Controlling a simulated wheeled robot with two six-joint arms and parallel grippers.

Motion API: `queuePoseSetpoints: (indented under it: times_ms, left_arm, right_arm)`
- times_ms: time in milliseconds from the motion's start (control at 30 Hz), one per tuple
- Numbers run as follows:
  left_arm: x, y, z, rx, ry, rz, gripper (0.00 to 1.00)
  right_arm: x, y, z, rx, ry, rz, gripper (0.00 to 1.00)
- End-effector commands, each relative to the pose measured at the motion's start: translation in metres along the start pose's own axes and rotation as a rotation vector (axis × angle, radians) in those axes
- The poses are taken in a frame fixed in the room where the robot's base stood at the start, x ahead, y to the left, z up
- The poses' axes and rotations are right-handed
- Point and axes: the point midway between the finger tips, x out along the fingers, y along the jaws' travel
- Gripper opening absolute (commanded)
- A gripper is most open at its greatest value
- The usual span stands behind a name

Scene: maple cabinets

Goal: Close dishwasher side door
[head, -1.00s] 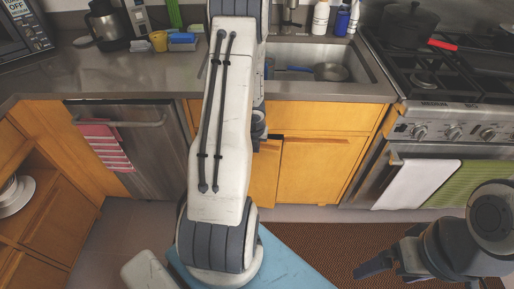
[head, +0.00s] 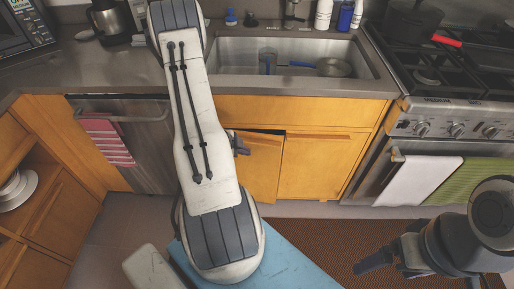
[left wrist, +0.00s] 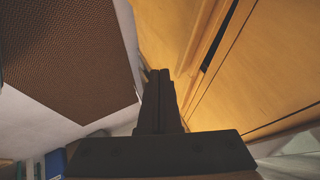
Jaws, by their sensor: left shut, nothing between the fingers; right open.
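The steel dishwasher (head: 150,150), with a bar handle and a red striped towel, stands left of my left arm. Its front looks upright and flush; my arm covers its right edge. Right of the arm, the left wooden door (head: 262,165) under the sink stands slightly ajar, with a dark gap at its top. My left gripper (head: 240,144) is partly hidden by the arm, by this door. In the left wrist view its fingers (left wrist: 160,73) are shut and empty, close to a wooden panel (left wrist: 175,30); contact is unclear. My right gripper (head: 376,262) is open and empty at lower right.
The right sink-cabinet door (head: 320,165) looks shut. The stove (head: 440,125) with towels on its oven handle stands at the right. The counter and sink (head: 290,65) are above. A brown mat (head: 330,235) lies on the open floor.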

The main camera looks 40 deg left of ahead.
Motion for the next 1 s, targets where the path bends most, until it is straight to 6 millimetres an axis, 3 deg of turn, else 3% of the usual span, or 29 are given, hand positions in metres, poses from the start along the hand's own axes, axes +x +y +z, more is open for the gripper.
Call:
queuePoseSetpoints:
  times_ms: [367, 433, 600, 1000]
  left_arm:
    - [0.082, 0.002, -0.001, 0.006, 0.002, 0.004, 0.00]
    - [0.083, -0.015, -0.002, 0.009, 0.000, -0.001, 0.00]
    - [0.092, -0.029, -0.001, 0.006, 0.000, 0.002, 0.00]
    - [0.096, -0.035, 0.000, 0.005, 0.000, 0.002, 0.00]
  right_arm:
    - [0.005, 0.000, 0.000, 0.000, 0.000, 0.000, 0.95]
    - [-0.001, 0.000, 0.000, 0.000, 0.000, 0.000, 0.95]
    - [-0.004, 0.000, 0.000, 0.000, 0.000, 0.000, 0.95]
    - [-0.005, 0.000, 0.000, 0.000, 0.000, 0.000, 0.95]
